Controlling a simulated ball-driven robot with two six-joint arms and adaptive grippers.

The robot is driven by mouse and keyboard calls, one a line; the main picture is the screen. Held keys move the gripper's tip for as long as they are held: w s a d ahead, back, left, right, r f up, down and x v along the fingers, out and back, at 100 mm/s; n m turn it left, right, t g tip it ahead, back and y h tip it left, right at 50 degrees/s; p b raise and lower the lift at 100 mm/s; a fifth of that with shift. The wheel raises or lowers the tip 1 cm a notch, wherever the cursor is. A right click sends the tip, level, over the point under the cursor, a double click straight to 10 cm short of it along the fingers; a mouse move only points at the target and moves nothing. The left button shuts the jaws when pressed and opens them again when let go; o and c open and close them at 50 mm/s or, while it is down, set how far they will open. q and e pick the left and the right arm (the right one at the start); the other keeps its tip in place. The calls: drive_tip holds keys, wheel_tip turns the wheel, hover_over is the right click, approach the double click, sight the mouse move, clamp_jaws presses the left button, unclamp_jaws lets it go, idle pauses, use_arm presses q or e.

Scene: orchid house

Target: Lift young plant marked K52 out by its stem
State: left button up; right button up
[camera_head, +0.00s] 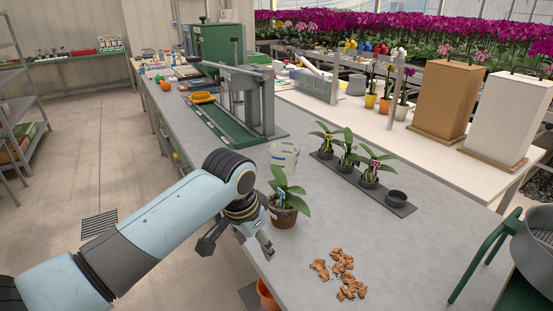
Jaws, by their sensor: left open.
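Several young plants with small tags stand on the grey bench; the tag writing is too small to read, so I cannot tell which is K52. One plant (282,183) with a blue-green tag stands in a brown pot (283,216). Three others, a left one (326,138), a middle one (347,152) and a right one (371,166) with a red tag, stand in a dark rack (400,209). The rack's front cup (396,197) looks empty. My left gripper (237,246) is open and empty, pointing down just left of the brown pot. My right gripper is out of view.
Bark chips (342,273) lie in front of the brown pot. A clear container (284,157) stands behind it. A green-based press (245,110) stands farther back. The bench right of the chips is clear.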

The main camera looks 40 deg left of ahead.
use_arm(q)
drive_tip(key=p, duration=0.2)
approach(283, 184)
wheel_tip(283, 184, down, 2)
drive_tip(key=shift+h, duration=0.4)
drive_tip(key=b+x, duration=0.1)
drive_tip(key=b, duration=0.1)
drive_tip(key=b+x, duration=0.1)
drive_tip(key=b, duration=0.1)
drive_tip(key=b+x, duration=0.1)
drive_tip(key=x, duration=0.1)
drive_tip(key=shift+w+a+f+b, duration=0.1)
drive_tip(key=shift+w+a+b, duration=0.1)
drive_tip(key=shift+a+b, duration=0.15)
drive_tip(key=shift+w+f+b, duration=0.2)
drive_tip(key=shift+f+b, duration=0.3)
drive_tip(key=shift+b, duration=0.3)
drive_tip(key=shift+d, duration=0.1)
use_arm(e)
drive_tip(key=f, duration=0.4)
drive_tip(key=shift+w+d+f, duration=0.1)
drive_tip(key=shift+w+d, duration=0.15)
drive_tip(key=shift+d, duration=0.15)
use_arm(q)
drive_tip(key=shift+r, duration=0.1)
drive_tip(key=shift+b+x, duration=1.25)
drive_tip(key=shift+x, duration=1.15)
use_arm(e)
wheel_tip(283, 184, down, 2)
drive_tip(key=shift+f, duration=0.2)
